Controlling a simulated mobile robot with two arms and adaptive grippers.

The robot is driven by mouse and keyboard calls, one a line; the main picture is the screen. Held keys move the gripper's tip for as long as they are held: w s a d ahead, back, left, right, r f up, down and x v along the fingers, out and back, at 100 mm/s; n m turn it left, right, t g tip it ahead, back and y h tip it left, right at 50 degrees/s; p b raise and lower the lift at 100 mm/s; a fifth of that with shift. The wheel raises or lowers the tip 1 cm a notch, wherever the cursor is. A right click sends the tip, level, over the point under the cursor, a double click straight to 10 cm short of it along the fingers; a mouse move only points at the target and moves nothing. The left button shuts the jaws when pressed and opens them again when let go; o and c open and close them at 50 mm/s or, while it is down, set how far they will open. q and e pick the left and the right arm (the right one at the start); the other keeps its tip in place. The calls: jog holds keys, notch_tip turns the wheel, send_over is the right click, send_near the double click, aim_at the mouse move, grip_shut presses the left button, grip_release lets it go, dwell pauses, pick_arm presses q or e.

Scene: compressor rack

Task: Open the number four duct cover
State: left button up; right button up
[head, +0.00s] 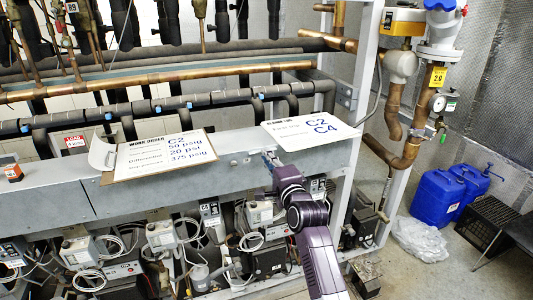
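A long grey metal duct (150,196) runs across the rack at mid-height, with flat cover sections along it. I cannot read a number four on any cover. A white card marked C2 and C4 (310,133) lies on the right section. My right arm comes up from the lower right. Its gripper (270,160) is at the front upper edge of this right section, just below the card. The fingers are small and partly hidden, so I cannot tell whether they are open or touching the metal. My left gripper is not in view.
A white pressure card (165,153) and a curled white paper (103,152) lie left on the duct. Copper and black pipes (150,82) run behind. Compressor units and cables (165,237) crowd below. A rack post (362,70), brass piping and blue jugs (437,197) stand right.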

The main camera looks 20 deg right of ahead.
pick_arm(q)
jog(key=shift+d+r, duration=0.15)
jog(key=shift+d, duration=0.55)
pick_arm(e)
jog(key=shift+w+a, duration=0.1)
jog(key=shift+w, duration=0.7)
grip_shut()
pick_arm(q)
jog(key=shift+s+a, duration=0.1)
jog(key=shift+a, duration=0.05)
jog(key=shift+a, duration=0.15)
